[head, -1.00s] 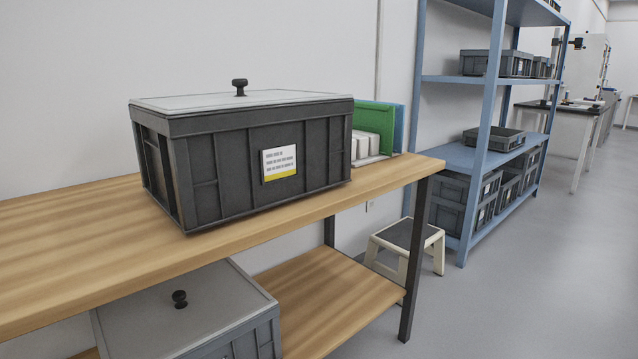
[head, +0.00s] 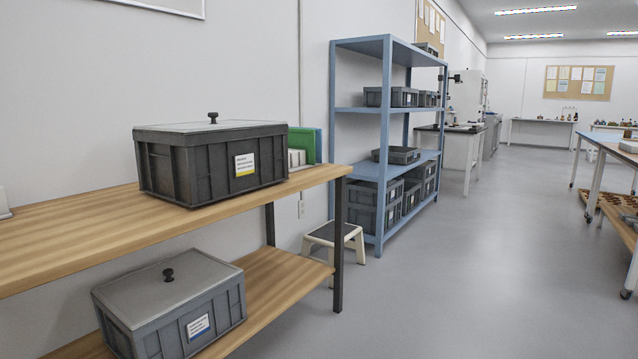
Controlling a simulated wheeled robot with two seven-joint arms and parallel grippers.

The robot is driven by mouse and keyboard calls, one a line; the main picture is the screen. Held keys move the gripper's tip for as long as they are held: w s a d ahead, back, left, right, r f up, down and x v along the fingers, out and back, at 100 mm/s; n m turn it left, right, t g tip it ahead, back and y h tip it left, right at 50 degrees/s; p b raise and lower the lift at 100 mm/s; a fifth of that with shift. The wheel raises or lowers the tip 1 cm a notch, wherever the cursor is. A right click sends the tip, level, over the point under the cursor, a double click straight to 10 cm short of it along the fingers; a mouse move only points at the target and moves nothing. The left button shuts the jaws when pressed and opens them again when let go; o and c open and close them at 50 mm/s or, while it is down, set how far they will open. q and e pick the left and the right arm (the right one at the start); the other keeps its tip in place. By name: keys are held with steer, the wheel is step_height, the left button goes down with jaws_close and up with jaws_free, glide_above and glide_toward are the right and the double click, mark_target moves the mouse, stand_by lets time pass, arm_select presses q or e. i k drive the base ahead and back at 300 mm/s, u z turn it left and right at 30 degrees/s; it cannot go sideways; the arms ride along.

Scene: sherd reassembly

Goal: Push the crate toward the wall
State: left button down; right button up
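A dark grey lidded crate (head: 213,170) stands upright on the wooden top of a workbench (head: 90,236). Its light grey lid has a black knob, and its front has a white and yellow label. The crate's near edge lies close to the bench's front edge. The white wall (head: 90,90) runs behind the bench; the gap between crate and wall is hard to judge. A second lidded crate (head: 175,305), with a white and blue label, sits on the lower shelf. Neither of my grippers is in view.
Green and blue upright items (head: 304,145) stand beside the crate at the bench's right end. A step stool (head: 335,238) and a blue shelf rack (head: 370,112) with grey bins stand further right. The grey floor (head: 455,290) is open in front, with tables at the far right.

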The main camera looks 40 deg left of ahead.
mark_target(193, 170)
steer(key=z, duration=0.15)
steer(key=i, duration=1.75)
steer(key=u, duration=0.9)
steer(key=i, duration=1.3)
steer(key=u, duration=1.35)
